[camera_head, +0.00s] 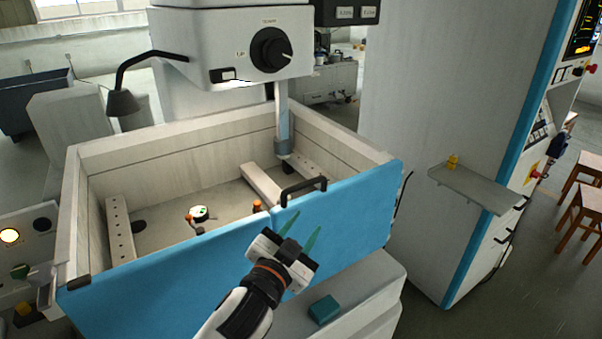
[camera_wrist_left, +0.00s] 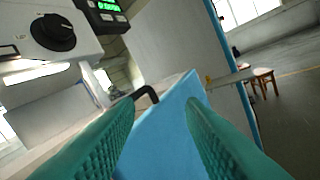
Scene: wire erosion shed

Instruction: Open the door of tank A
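The tank (camera_head: 84,210) is an open-topped pale box with a blue front. The front has two blue panels: a left panel (camera_head: 150,280) and a right door panel (camera_head: 355,212), meeting near the middle. A black handle (camera_head: 304,186) stands on the top edge near the right panel's left end; it also shows in the wrist view (camera_wrist_left: 147,94). My left gripper (camera_head: 303,232) is in front of the right panel, just below the handle. Its green fingers are apart with nothing between them in the wrist view (camera_wrist_left: 162,130). My right gripper is not in view.
A machine head (camera_head: 235,45) with a black knob hangs over the tank. A teal block (camera_head: 324,309) lies on the ledge below the front. A grey shelf (camera_head: 475,188) with a small yellow object (camera_head: 453,162) juts out at right.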

